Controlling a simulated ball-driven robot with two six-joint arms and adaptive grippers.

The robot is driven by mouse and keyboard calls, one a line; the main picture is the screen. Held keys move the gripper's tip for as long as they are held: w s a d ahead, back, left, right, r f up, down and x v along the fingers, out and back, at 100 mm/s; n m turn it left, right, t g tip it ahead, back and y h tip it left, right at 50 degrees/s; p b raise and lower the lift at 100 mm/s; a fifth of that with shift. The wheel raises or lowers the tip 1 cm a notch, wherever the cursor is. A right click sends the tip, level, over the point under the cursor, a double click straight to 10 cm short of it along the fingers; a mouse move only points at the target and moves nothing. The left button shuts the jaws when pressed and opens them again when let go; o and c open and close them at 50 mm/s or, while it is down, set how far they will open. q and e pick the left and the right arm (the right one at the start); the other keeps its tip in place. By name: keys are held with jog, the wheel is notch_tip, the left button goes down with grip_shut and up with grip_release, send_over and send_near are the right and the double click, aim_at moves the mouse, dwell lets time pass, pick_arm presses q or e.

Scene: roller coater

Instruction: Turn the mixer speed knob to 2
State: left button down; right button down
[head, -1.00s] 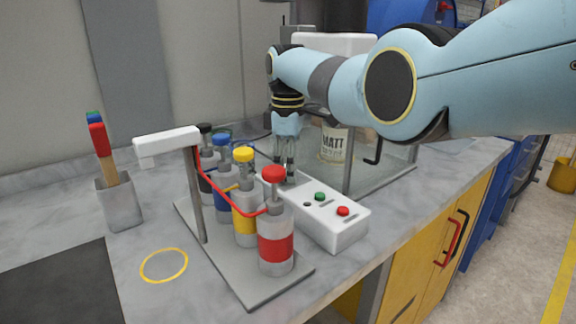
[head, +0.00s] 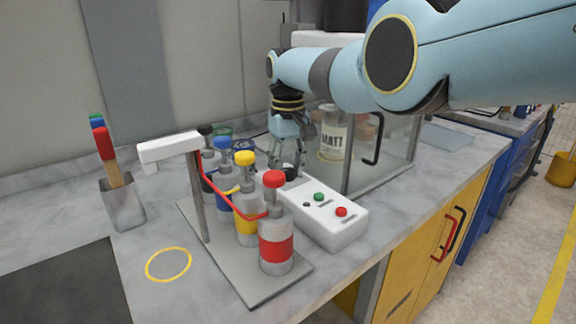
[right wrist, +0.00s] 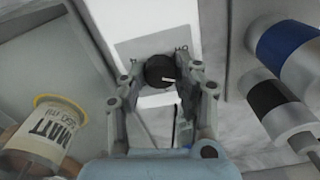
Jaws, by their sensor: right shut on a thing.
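The white control box (head: 335,222) stands on the bench beside the bottle rack. In the right wrist view, the black round speed knob (right wrist: 159,69) sits on a grey panel of the box, with a short white pointer line directed to the right. Small marks beside the knob are too small to read. My right gripper (head: 289,168) points down over the far end of the box. In the right wrist view its two fingers (right wrist: 160,80) are shut on the knob, one on each side. My left gripper is not in view.
The rack (head: 258,290) with several pump bottles is close left of the box. A glass-walled enclosure (head: 385,165) holding a MATT jar (head: 332,140) stands to the right. Brushes stand in a grey cup (head: 122,203). Bench around the yellow ring (head: 168,264) is clear.

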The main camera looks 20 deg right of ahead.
aim_at(288, 170)
jog(key=m, duration=1.2)
jog(key=shift+r, duration=0.1)
dwell(0.4)
jog(key=c, duration=0.9)
grip_release()
jog(key=shift+c, duration=0.2)
notch_tip(288, 170, up, 12)
